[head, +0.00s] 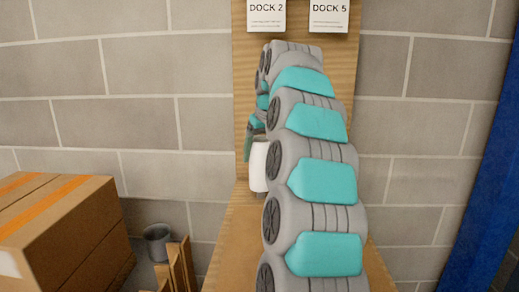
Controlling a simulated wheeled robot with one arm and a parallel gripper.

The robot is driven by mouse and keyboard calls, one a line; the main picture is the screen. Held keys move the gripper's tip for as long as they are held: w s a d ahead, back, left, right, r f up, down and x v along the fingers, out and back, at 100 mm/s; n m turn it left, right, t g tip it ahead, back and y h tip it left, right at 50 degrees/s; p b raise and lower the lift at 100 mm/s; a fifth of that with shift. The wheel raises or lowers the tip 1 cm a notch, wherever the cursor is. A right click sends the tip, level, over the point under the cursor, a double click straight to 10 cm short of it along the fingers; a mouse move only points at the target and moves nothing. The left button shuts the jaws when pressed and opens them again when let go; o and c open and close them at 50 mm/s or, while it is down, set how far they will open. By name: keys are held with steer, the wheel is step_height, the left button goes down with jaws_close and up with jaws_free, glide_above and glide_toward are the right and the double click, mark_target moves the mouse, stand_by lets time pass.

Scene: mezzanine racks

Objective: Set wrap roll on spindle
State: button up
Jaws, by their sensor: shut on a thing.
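My arm reaches away over a wooden bench and covers most of the middle of the head view. My gripper (252,135) shows only in part at the left side of the arm, in front of the wooden back board. Just below it is a white wrap roll (259,166), its right side hidden by my arm. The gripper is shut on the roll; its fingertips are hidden. No spindle can be made out; the area behind my arm is hidden.
The wooden back board (242,70) carries DOCK 2 (266,14) and DOCK 5 (329,14) signs. A cardboard box (60,225), a grey cup (157,242) and wooden slats (180,268) are at lower left. A blue upright (487,170) stands at right.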

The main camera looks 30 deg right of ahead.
mark_target(260, 162)
steer(key=shift+f+b, duration=0.4)
steer(key=shift+f, duration=0.55)
steer(key=shift+s+f, duration=0.15)
steer(key=shift+f, duration=0.4)
stand_by(1.2)
steer(key=o, duration=1.2)
steer(key=shift+r, duration=0.1)
steer(key=shift+p+v, duration=1.85)
steer(key=shift+v, duration=2.25)
steer(key=v, duration=0.2)
steer(key=shift+s+r, duration=0.1)
steer(key=shift+r, duration=0.2)
